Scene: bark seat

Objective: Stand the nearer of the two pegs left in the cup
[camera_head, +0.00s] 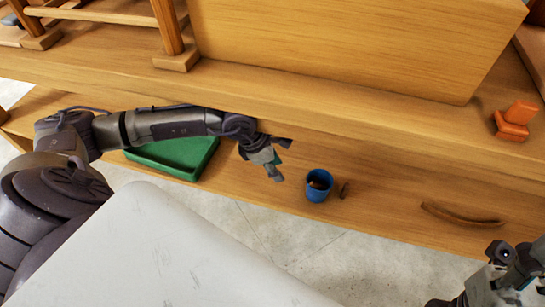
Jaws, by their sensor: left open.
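A blue cup (311,195) stands on the lower wooden shelf, with something brown inside it that I cannot make out fully. I cannot clearly make out a second loose peg. My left gripper (280,160) is open and empty, left of and a little behind the cup, not touching it. My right gripper (492,285) is partly in view at the bottom right corner, cut off by the edge; its jaws are unclear.
A green tray (192,173) lies left, partly behind my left arm. A curved brown piece (462,214) is at the right of the lower shelf (395,190). Above, the upper board holds an orange object (515,120) and a large wooden box (350,40). Shelf between peg and curved piece is clear.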

